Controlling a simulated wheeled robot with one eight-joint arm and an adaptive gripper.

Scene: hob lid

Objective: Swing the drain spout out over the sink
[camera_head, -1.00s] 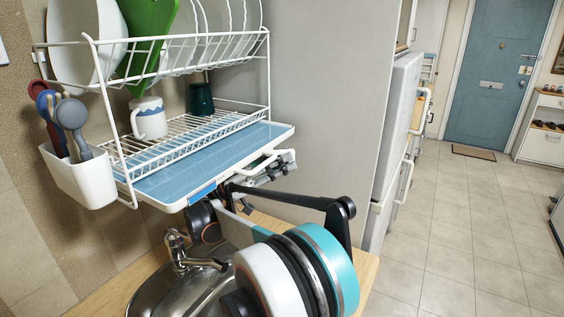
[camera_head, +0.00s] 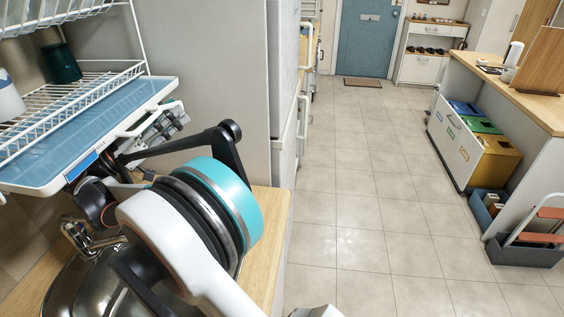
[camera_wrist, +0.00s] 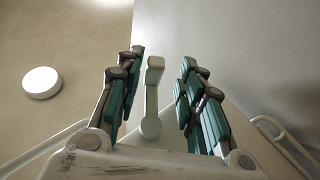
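The blue drip tray (camera_head: 85,135) with a white rim sits under the dish rack at the left of the head view. My gripper (camera_head: 165,125) is at the tray's right end, small and partly hidden by the tray's white rail. In the wrist view my gripper (camera_wrist: 160,95) is open, its teal-padded fingers apart on both sides of a pale bar that looks like the drain spout (camera_wrist: 153,95). Gaps show between bar and pads. I cannot make out the spout clearly in the head view. The sink (camera_head: 85,285) is at bottom left, partly hidden by my arm.
The white wire dish rack (camera_head: 70,95) holds a dark green cup (camera_head: 60,63). A tap (camera_head: 85,238) stands by the sink. A grey panel (camera_head: 210,60) rises behind my arm. Open tiled floor (camera_head: 365,200) lies right, with a bin cabinet (camera_head: 455,150) beyond.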

